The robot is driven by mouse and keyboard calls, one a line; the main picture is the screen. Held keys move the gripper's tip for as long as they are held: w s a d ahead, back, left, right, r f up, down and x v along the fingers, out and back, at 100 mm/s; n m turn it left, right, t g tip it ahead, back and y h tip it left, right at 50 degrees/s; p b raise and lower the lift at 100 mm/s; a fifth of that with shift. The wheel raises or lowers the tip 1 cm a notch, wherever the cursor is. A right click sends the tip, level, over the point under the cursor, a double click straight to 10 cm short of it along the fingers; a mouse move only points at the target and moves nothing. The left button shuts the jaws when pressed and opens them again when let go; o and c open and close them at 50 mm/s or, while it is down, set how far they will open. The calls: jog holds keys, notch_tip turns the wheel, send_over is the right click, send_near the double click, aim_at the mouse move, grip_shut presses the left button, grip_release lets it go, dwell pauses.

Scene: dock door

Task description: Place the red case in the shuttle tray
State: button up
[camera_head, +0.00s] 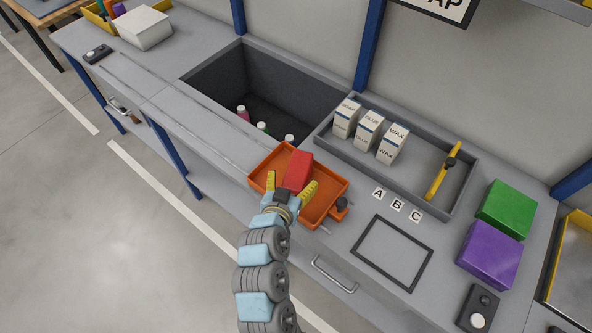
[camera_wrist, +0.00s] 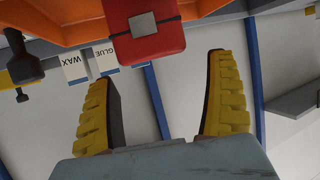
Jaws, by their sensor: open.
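The red case (camera_head: 298,171) sits inside the orange shuttle tray (camera_head: 328,207), which rests near the counter's front edge and has a dark knob at its right end. My gripper (camera_head: 292,183) is open over the tray, with its yellow fingers apart on the near side of the case. The wrist view is upside down. There the red case (camera_wrist: 145,25) lies just beyond the open fingertips, and the orange tray (camera_wrist: 50,18) shows behind it. No finger visibly touches the case. The case's underside is hidden.
A grey sunken bin (camera_head: 215,68) with bottles lies behind and left of the tray. A grey tray (camera_head: 425,200) behind holds white cartons (camera_head: 368,130) and a yellow-handled tool (camera_head: 442,172). Green (camera_head: 507,210) and purple (camera_head: 489,254) boxes stand right. A framed area (camera_head: 392,253) is empty.

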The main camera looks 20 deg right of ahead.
jog(key=p+v, duration=0.1)
jog(key=v, duration=0.3)
jog(key=shift+r, duration=0.15)
jog(key=shift+p+v, duration=1.15)
jog(key=shift+p, duration=0.2)
jog(key=shift+a, duration=0.1)
